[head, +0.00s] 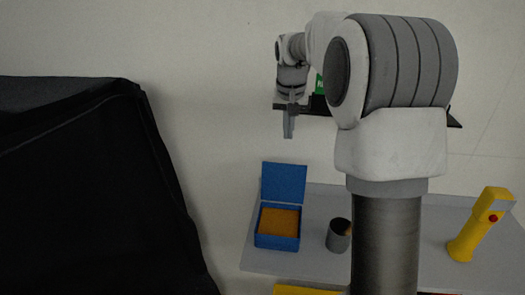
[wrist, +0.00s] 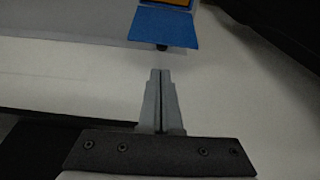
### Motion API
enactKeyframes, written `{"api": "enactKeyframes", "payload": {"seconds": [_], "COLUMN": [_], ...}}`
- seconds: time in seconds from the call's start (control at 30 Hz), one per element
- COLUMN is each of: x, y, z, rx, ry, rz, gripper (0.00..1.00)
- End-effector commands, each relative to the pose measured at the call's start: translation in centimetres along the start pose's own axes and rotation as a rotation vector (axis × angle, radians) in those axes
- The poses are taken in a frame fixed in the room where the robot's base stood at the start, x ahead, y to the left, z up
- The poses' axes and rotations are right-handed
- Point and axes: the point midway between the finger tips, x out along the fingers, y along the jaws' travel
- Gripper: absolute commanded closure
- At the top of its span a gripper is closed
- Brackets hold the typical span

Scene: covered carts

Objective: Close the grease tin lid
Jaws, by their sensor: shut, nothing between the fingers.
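The grease tin is a blue box (head: 277,243) with an orange-yellow filling, standing at the left end of the grey cart top in the head view. Its blue lid (head: 284,182) stands open, raised along the far edge. In the wrist view the lid (wrist: 163,28) shows at the top, with a strip of the orange filling (wrist: 178,3) beyond it and a small dark tab at its near edge. My gripper (head: 289,136) is shut and empty, above and behind the lid in the head view. Its closed fingertips (wrist: 160,71) point toward the lid, apart from it.
A black-covered cart (head: 90,190) fills the left. Pale floor lies between them.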

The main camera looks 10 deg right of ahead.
Motion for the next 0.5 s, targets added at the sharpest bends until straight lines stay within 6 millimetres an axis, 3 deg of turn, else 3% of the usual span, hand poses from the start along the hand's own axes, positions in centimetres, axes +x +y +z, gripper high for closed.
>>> {"api": "enactKeyframes", "payload": {"seconds": [0.03,0.2,0.37,0.5], "x": [1.2,3.0,4.0,6.2], "y": [0.1,0.3,0.4,0.4], "z": [-0.6,-1.7,-1.9,-1.8], "rx": [0.010,0.029,0.033,0.032], "ry": [-0.008,-0.020,-0.021,-0.024], "rz": [0.003,0.009,0.010,0.010], "gripper": [1.00,1.00,1.00,1.00]}}
